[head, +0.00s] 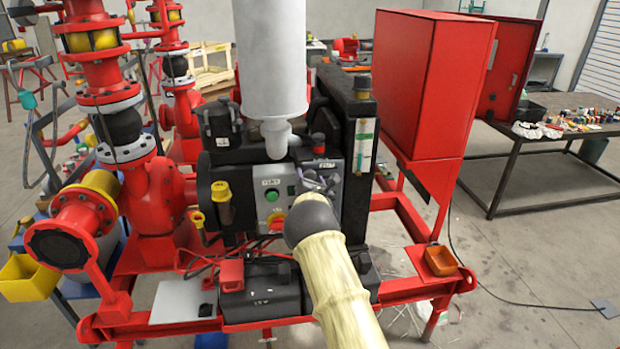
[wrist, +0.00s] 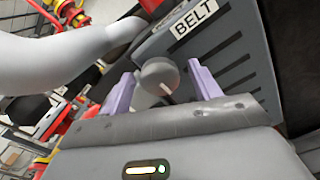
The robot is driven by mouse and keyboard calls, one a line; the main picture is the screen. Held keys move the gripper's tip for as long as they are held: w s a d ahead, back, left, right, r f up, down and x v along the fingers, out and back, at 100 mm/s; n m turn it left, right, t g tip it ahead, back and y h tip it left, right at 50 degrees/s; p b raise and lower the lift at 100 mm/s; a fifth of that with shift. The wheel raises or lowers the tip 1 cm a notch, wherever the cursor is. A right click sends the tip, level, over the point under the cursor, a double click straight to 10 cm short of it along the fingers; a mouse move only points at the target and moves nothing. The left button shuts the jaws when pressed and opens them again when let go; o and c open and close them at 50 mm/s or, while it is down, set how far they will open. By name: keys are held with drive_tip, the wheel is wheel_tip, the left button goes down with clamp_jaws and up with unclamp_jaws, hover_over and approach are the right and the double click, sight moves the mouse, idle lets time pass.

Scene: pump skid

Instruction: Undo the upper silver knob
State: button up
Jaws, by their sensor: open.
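A round silver-grey knob (wrist: 159,75) with a pale line on its face shows in the wrist view, on the grey guard (wrist: 225,60) below the "BELT" label (wrist: 194,18). My gripper (wrist: 161,71) is open, its two purple fingers on either side of the knob. Gaps show beside the knob, and I cannot tell how deep the fingers reach. In the head view my gripper (head: 318,180) is at the engine's front, right of the control panel (head: 270,195); the knob is hidden there. No second silver knob is clear, so I cannot tell whether this one is the upper.
A green button (head: 272,194) and a red-and-yellow switch (head: 277,220) sit just left of my gripper. A pale exhaust cylinder (head: 272,60) rises above. A red cabinet (head: 430,85) stands to the right.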

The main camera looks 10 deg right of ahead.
drive_tip(key=c, duration=1)
drive_tip(key=shift+o, duration=0.2)
